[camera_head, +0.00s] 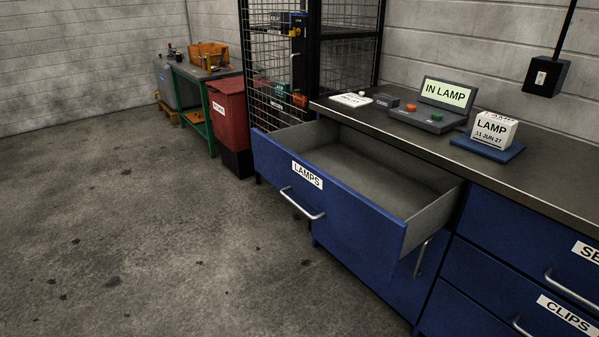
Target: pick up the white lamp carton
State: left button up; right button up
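The white lamp carton (493,130) stands upright on a blue mat (487,148) on the dark worktop, at the right of the head view. Its front reads "LAMP" and "11 JUN 27", and its top also has print. Nothing touches the carton except the mat under it. Neither of my grippers shows in the head view.
A blue drawer labelled "LAMPS" (335,202) is pulled out and looks empty. A console (424,118) with a screen reading "IN LAMP" stands left of the carton on the worktop (553,172). A red bin (229,112) and wire cage are farther left. The floor at left is clear.

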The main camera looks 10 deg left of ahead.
aim_at(497, 132)
jog(key=z, duration=2.4)
jog(key=i, duration=1.7)
jog(key=u, duration=3.3)
